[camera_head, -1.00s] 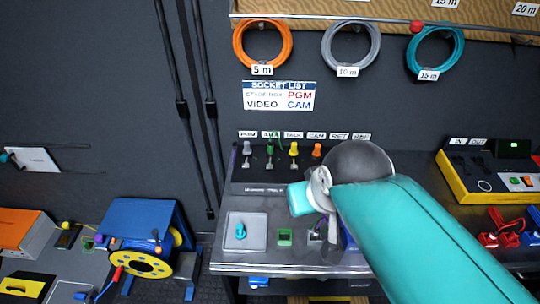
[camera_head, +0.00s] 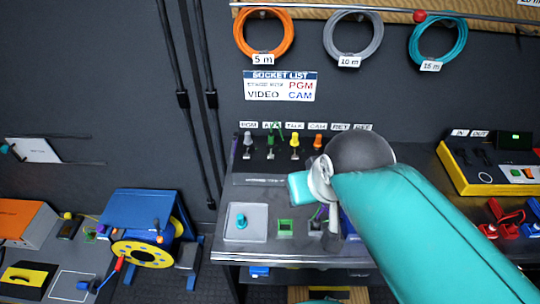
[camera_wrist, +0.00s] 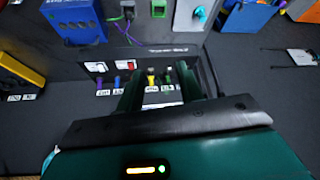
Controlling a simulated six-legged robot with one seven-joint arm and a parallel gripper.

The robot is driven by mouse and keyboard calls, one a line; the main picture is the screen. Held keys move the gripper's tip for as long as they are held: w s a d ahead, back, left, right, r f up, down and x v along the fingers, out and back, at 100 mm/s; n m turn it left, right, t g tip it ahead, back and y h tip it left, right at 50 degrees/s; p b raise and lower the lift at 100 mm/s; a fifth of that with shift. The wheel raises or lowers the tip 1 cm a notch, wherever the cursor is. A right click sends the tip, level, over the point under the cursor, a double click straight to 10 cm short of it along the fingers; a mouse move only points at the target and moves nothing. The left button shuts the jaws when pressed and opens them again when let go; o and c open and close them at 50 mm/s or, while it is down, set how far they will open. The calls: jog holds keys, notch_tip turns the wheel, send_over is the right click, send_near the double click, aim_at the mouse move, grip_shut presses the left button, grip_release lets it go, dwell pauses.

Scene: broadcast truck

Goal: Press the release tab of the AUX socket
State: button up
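The AUX socket (camera_head: 270,141) sits second from the left in the panel's row, under its label, with a green plug. A small pale tab (camera_head: 270,155) shows below it. A grey plug (camera_head: 248,140) is to its left and a yellow plug (camera_head: 294,140) to its right. My gripper, a teal block (camera_head: 300,187) in the head view, is in front of and below the panel, right of the AUX column. In the wrist view my gripper (camera_wrist: 160,68) is open, its two dark green fingers apart, with yellow (camera_wrist: 151,80) and green (camera_wrist: 167,76) plugs seen between them. No contact is visible.
On the bench below are a grey plate with a teal knob (camera_head: 241,222) and a green block (camera_head: 285,227). A yellow-edged unit (camera_head: 486,167) is at right, a blue cable reel (camera_head: 143,220) at left. My arm hides the panel's right end.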

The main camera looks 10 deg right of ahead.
grip_shut()
dwell(1.5)
